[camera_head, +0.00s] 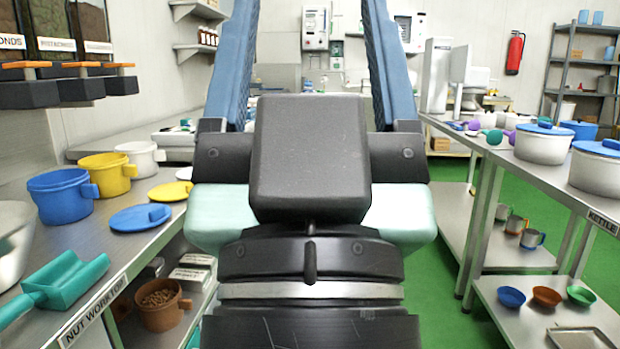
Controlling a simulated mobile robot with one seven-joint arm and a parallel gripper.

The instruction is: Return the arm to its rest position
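My gripper (308,60) fills the middle of the head view, seen from behind. Its dark wrist and pale green body stand close to the camera. Two blue fingers rise from either side, far apart, and their tips run out of the top of the picture. Nothing shows between the fingers except the far wall and its fittings. The rest of my arm is not clearly visible. The gripper hides part of the middle of the room.
The nut worktop (115,265) on the left holds a blue pot (62,198), a yellow pot (108,178) and a green scoop (62,283). On the right, the kettle bench (560,188) carries lidded pots (543,147). Green floor (450,250) shows between gripper and bench.

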